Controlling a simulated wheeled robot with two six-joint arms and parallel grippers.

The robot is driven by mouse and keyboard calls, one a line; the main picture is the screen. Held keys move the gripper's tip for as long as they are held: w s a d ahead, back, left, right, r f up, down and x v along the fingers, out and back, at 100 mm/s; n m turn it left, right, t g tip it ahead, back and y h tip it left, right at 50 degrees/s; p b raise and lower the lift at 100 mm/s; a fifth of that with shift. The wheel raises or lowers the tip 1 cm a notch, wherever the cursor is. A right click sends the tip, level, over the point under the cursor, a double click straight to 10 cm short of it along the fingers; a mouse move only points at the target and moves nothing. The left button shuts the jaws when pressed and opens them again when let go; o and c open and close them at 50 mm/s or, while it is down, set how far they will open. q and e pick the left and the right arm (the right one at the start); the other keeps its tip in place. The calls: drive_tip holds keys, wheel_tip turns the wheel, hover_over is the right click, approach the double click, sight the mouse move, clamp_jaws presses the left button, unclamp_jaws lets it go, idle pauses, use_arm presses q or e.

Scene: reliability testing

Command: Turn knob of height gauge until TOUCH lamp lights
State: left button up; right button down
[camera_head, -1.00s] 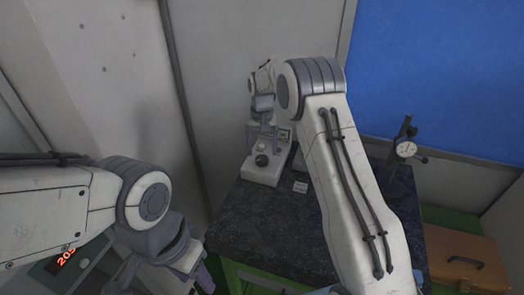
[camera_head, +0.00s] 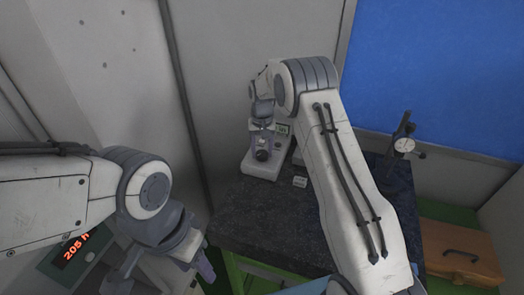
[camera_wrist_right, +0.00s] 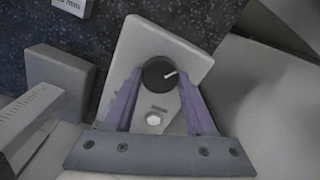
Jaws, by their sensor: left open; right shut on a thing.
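The height gauge (camera_head: 250,168) stands at the back left of the dark stone table, with a pale base and a small greenish display (camera_head: 282,129). Its black knob (camera_wrist_right: 160,73) has a white pointer line, aimed up and right in the right wrist view. My right gripper (camera_head: 262,146) is shut on the knob, one purple finger on each side. A round whitish lamp or button (camera_wrist_right: 153,118) on the base sits below the knob in that view; its label is unreadable and I see no clear glow. My left gripper (camera_head: 165,268) is open and empty, left of the table.
A small white label card (camera_head: 300,182) lies before the gauge. A dial indicator on a stand (camera_head: 404,146) is at the table's right rear. A wooden case (camera_head: 460,240) lies right of the table. A red-digit display (camera_head: 76,246) is at lower left. The table's front left is clear.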

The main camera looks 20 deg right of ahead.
drive_tip(key=n+b, duration=0.2)
drive_tip(key=n, duration=0.1)
drive_tip(key=n+b, duration=0.2)
drive_tip(key=n, duration=0.3)
drive_tip(key=shift+n, duration=0.4)
drive_tip(key=n+b, duration=0.1)
drive_tip(key=n, duration=0.4)
drive_tip(key=shift+r, duration=0.1)
drive_tip(key=n, duration=0.5)
drive_tip(key=shift+n+b, duration=0.3)
drive_tip(key=shift+b, duration=0.05)
drive_tip(key=shift+c, duration=1.2)
unclamp_jaws()
